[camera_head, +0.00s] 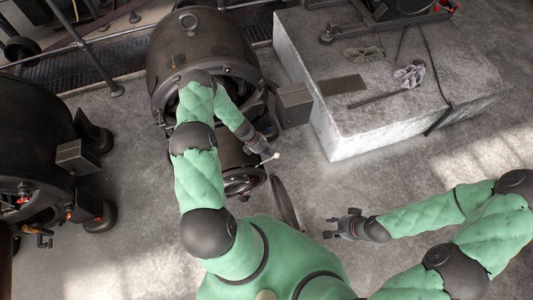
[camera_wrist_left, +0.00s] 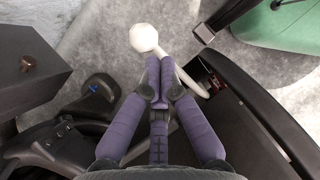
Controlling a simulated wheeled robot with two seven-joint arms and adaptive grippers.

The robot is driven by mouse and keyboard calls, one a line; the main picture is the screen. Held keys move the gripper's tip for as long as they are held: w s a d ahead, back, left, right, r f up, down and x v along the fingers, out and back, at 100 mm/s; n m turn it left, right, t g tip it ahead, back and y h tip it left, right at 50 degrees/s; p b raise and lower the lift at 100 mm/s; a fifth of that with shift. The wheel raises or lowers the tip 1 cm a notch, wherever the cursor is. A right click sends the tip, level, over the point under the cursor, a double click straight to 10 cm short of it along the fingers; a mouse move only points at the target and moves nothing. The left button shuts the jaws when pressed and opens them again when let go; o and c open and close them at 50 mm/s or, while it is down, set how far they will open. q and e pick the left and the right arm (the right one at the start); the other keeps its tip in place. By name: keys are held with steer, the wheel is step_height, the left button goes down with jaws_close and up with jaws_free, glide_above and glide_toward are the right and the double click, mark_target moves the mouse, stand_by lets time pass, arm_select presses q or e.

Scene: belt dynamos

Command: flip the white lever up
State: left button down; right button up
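The white lever has a round white knob (camera_wrist_left: 143,37) and a pale rod running down to the right beside a dark curved housing in the left wrist view. In the head view its white end (camera_head: 275,156) shows just past my left gripper (camera_head: 266,150), at the dark machine's front. In the left wrist view, my left gripper's purple fingers (camera_wrist_left: 159,68) are closed together, just below the knob and overlapping the rod. Whether they touch the rod cannot be told. My right gripper (camera_head: 333,225) has its fingers apart and is empty above the floor, away from the lever.
The large dark dynamo (camera_head: 203,50) stands behind my left arm. A pale stone block (camera_head: 340,150) lies to the right, with a cloth (camera_head: 409,76) and bars on it. Another dark machine (camera_head: 35,140) stands at the left. The floor around my right gripper is clear.

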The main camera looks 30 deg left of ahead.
mark_target(277, 154)
arm_select(q)
steer(key=w+d+f+b, duration=0.3)
steer(key=shift+w+f+b, duration=0.1)
steer(key=shift+w+b, duration=0.15)
steer(key=shift+b, duration=0.05)
arm_select(e)
step_height(277, 154, down, 4)
steer(key=shift+r, duration=0.25)
